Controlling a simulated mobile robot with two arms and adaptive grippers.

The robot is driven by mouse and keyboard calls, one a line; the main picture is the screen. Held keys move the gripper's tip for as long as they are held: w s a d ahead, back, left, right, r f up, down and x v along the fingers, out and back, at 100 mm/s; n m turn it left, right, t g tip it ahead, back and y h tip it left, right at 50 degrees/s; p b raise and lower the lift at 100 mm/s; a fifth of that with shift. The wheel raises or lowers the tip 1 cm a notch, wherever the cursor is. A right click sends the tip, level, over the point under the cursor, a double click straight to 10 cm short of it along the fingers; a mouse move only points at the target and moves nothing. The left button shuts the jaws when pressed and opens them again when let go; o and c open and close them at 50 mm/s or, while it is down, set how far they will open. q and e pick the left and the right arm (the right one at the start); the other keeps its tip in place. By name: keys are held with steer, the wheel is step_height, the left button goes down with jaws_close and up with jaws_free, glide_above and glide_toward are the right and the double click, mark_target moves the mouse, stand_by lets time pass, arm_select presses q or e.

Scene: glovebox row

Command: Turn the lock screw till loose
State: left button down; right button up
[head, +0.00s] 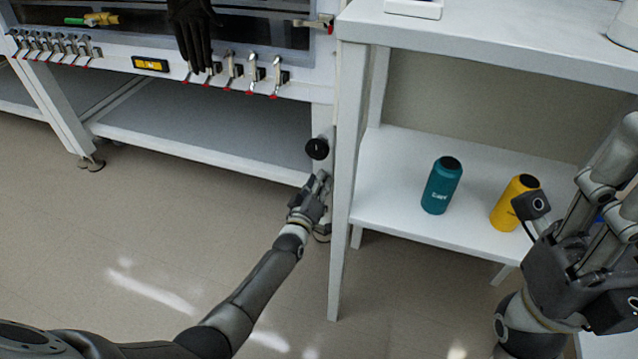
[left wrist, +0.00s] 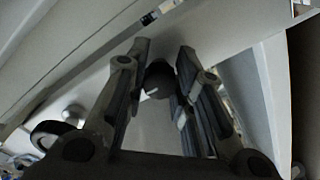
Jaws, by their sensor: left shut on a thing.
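The lock screw has a round black knob (head: 317,148) at the right end of the glovebox stand, beside the white shelf's leg. In the left wrist view the dark knob (left wrist: 158,80) shows between the two fingertips. My left gripper (head: 322,180) reaches up to it from below and is shut on it, with a finger on each side. The finger contact is small and dark in the head view. My right arm is at the right edge of the head view; its fingertips cannot be made out.
A white shelf unit (head: 342,220) stands just right of the left gripper. A teal bottle (head: 441,187) and a yellow bottle (head: 508,208) stand on its lower board. The floor in front is clear.

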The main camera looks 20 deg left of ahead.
arm_select(q)
steer(key=c, duration=1.5)
jaws_free()
steer(key=shift+o, duration=1.5)
steer(key=s, duration=1.2)
steer(key=shift+a, duration=0.25)
steer(key=shift+f, duration=0.1)
